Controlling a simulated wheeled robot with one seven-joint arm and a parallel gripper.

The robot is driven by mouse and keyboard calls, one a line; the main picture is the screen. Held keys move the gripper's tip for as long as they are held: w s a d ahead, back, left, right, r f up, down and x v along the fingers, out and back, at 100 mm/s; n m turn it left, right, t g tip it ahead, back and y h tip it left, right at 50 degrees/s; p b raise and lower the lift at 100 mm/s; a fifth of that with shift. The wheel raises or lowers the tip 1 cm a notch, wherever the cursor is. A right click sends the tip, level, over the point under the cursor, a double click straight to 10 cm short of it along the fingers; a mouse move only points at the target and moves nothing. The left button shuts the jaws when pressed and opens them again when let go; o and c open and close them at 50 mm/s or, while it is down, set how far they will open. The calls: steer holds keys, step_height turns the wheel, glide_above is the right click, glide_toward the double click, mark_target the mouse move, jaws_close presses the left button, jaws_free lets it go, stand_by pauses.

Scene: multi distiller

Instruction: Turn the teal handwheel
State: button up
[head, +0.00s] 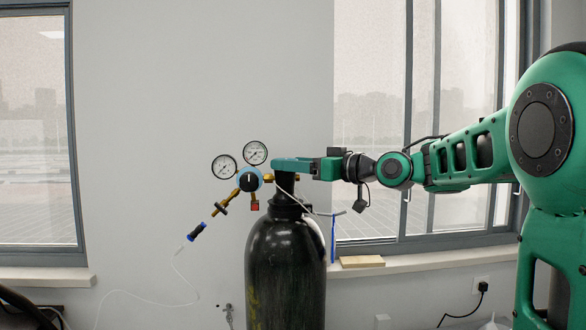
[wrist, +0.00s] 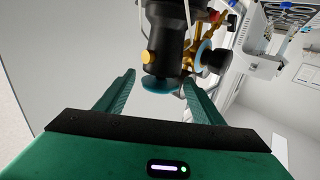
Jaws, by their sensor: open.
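The teal handwheel (wrist: 160,87) shows in the wrist view as a teal disc at the end of the dark valve body. It lies between the tips of my gripper (wrist: 159,80), one green finger on each side. The fingers are apart, and contact with the wheel cannot be told. In the head view my gripper (head: 280,164) is level at the top of the black gas cylinder (head: 286,265). The handwheel cannot be made out there, apparently hidden by the fingers.
A regulator (head: 249,180) with two round gauges (head: 224,166) (head: 255,153) sits just left of my gripper, with a hose running down left. A wooden block (head: 362,262) lies on the right windowsill. The wall behind is clear.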

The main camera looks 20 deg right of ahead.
steer(key=shift+c, duration=0.2)
steer(key=c, duration=0.8)
steer(key=shift+c, duration=0.2)
